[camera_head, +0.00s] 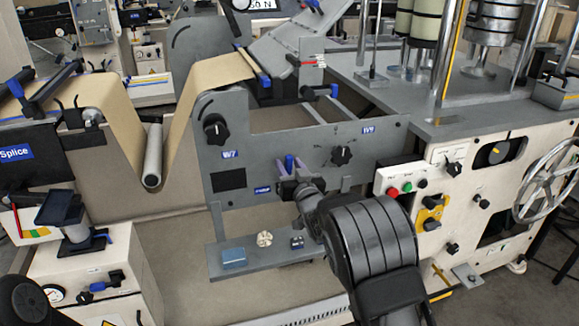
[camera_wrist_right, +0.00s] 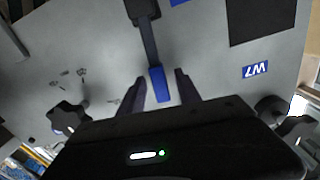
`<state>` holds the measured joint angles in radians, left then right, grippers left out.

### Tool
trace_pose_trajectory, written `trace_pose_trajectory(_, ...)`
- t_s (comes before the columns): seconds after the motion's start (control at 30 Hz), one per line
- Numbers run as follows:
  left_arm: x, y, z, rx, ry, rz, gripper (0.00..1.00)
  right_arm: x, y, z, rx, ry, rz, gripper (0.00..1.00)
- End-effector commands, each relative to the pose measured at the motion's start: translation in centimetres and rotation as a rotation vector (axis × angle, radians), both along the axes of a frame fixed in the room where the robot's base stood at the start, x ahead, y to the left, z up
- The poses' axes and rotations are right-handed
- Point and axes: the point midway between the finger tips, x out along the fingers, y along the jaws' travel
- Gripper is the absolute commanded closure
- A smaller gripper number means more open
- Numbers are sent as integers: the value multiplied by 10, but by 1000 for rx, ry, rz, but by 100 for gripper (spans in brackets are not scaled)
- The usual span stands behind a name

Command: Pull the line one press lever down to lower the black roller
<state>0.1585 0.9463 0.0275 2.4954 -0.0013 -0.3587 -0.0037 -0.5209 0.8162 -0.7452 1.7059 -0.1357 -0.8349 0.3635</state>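The press lever shows in the right wrist view as a dark arm ending in a blue handle (camera_wrist_right: 159,85). In the head view the blue handle (camera_head: 289,163) stands on the grey panel, right of the W7 label. My right gripper (camera_head: 289,168) is at the lever. In the right wrist view its fingers (camera_wrist_right: 159,92) stand on both sides of the blue handle, with gaps, so it is open around it. The lever's pivot is hidden by my gripper in the head view. I cannot tell which part is the black roller. My left gripper is not in view.
Black knobs (camera_head: 215,128) and (camera_head: 342,154) sit on the panel (camera_head: 240,140). A shelf (camera_head: 262,256) below holds a blue box (camera_head: 234,258) and small items. Brown kraft web (camera_head: 105,105) runs at left around a silver roller (camera_head: 153,158). A control box (camera_head: 400,178) stands right of my forearm.

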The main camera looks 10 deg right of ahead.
Motion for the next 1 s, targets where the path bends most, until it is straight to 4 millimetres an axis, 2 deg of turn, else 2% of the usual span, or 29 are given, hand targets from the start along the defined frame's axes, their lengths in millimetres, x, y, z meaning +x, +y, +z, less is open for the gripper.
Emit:
trace_pose_trajectory(0.13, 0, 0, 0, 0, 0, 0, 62, 0, 0, 0, 0, 0, 0, 60)
trace_pose_trajectory(0.63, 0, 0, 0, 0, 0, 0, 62, 0, 0, 0, 0, 0, 0, 100)
trace_pose_trajectory(1.0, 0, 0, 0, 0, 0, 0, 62, -1, 0, 0, 0, 0, 0, 100)
